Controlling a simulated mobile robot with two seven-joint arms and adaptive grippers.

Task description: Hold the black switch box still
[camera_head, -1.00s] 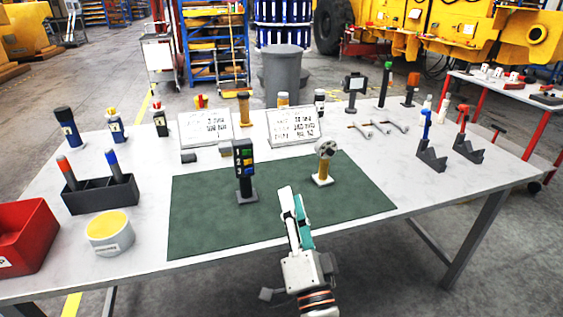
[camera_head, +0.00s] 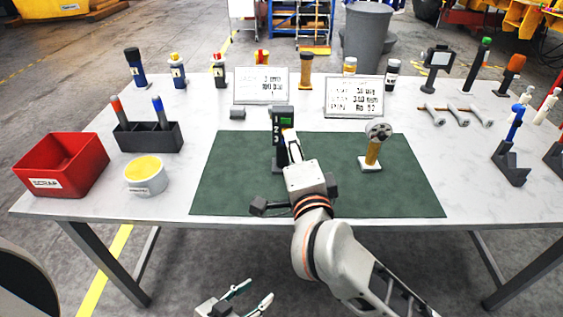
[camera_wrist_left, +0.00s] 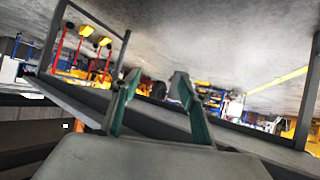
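The black switch box (camera_head: 283,112) stands upright on its dark stand on the green mat (camera_head: 225,185). A green part shows near its top; its lower front is partly covered by my right gripper (camera_head: 291,142). That gripper's pale finger overlaps the box's right side; whether the fingers close on it cannot be told. My left gripper (camera_head: 259,290) is low at the bottom of the head view, in front of the table, with its teal fingers apart and nothing between them. The left wrist view also shows this gripper (camera_wrist_left: 155,85) open and empty.
A tan-handled piece with a round grey head (camera_head: 378,132) stands right of the box on the mat. Two printed boards (camera_head: 260,86) stand behind. A red bin (camera_head: 62,165), a yellow-topped tub (camera_head: 146,175) and a dark holder (camera_head: 150,136) sit left. The mat's left part is clear.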

